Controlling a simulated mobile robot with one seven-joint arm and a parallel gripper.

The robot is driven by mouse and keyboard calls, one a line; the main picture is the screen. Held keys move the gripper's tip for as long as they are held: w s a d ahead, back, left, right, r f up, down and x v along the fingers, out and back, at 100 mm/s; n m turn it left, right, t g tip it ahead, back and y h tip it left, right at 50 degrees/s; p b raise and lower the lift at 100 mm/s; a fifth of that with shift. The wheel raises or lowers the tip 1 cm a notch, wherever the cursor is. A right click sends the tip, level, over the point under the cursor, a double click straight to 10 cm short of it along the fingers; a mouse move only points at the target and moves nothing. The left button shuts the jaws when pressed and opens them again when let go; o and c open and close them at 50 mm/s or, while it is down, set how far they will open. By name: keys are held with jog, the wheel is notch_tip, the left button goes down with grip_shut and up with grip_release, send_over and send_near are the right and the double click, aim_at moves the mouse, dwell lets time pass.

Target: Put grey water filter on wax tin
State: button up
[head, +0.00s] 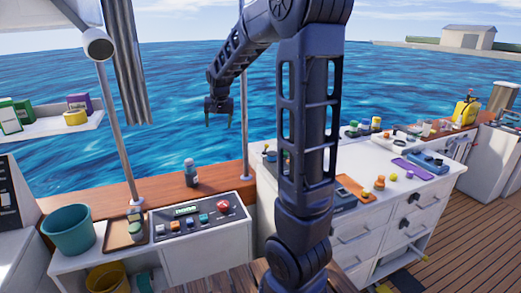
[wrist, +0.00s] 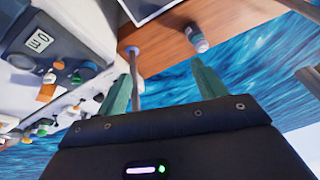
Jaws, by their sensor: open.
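My gripper (head: 219,122) hangs in the air over the water in the head view, fingers pointing down, open and empty. In the wrist view its two greenish fingers (wrist: 163,68) stand apart with nothing between them. Many small items stand on the white cabinet top on the right, too small in the head view for me to tell which is the grey water filter or the wax tin. A round yellow tin (head: 75,118) sits on the left shelf; I cannot tell whether it is the wax tin.
A grey bottle (head: 190,172) stands on the wooden ledge. The white cabinet (head: 415,215) carries an orange tray (head: 354,188) and a purple mat (head: 411,168). A teal bucket (head: 69,232) and a control panel (head: 203,217) are at left. A thin pole (head: 244,125) rises close to my gripper.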

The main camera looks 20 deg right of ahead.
jog(key=s+d+r+n, duration=0.1)
jog(key=s+d, duration=0.1)
jog(key=s, duration=1.4)
jog(key=s+d+n, duration=0.2)
jog(key=s+d, duration=0.1)
jog(key=s, duration=1.3)
jog(key=shift+s+r+t, duration=0.2)
jog(key=shift+r+t, duration=0.15)
jog(key=shift+t, duration=0.05)
jog(key=shift+o, duration=0.4)
